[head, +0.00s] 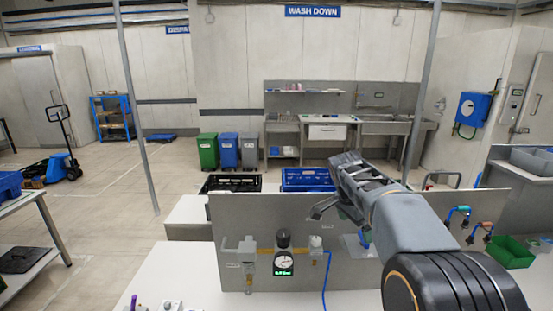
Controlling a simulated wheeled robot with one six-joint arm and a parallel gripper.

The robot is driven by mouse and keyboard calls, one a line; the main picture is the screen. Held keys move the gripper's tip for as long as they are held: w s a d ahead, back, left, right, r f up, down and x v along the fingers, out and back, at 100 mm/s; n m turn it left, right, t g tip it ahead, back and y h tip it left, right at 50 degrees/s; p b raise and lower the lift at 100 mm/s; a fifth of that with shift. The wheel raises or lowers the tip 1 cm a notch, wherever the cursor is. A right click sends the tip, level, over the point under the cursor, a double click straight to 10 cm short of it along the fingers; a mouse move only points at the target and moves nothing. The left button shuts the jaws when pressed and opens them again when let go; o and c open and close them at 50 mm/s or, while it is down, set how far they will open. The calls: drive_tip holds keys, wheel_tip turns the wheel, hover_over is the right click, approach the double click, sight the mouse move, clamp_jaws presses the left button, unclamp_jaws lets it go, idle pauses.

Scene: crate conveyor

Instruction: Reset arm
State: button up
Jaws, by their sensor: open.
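My gripper (329,209) hangs in front of the upper edge of a grey upright panel (230,217), right of the middle of the head view. My arm reaches in from the lower right and bends down at its end. The jaws are open, and I see nothing held between them. The far finger is partly hidden by my arm. I cannot tell how far the fingers are from the panel.
The panel carries a round gauge (283,262) and a blue hose (326,275). Behind it stand a black crate (232,178) and a blue crate (308,175). A green bin (510,251) is at right. A post (135,110) stands left; open floor lies beyond.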

drive_tip(key=s+a+f+n+t+y+b, duration=0.1)
drive_tip(key=s+a+f+n, duration=0.1)
drive_tip(key=s, duration=0.5)
drive_tip(key=s+a+f+n+t+y+b, duration=0.1)
drive_tip(key=s+a+f+n, duration=0.1)
drive_tip(key=s+f+n, duration=0.2)
drive_tip(key=s+a+f+n+t+y+b, duration=0.1)
drive_tip(key=s+f+n, duration=0.3)
drive_tip(key=s+n, duration=0.4)
drive_tip(key=s+a, duration=0.1)
drive_tip(key=s, duration=0.2)
drive_tip(key=shift+a+t, duration=0.25)
drive_tip(key=shift+t, duration=0.15)
drive_tip(key=shift+c, duration=0.2)
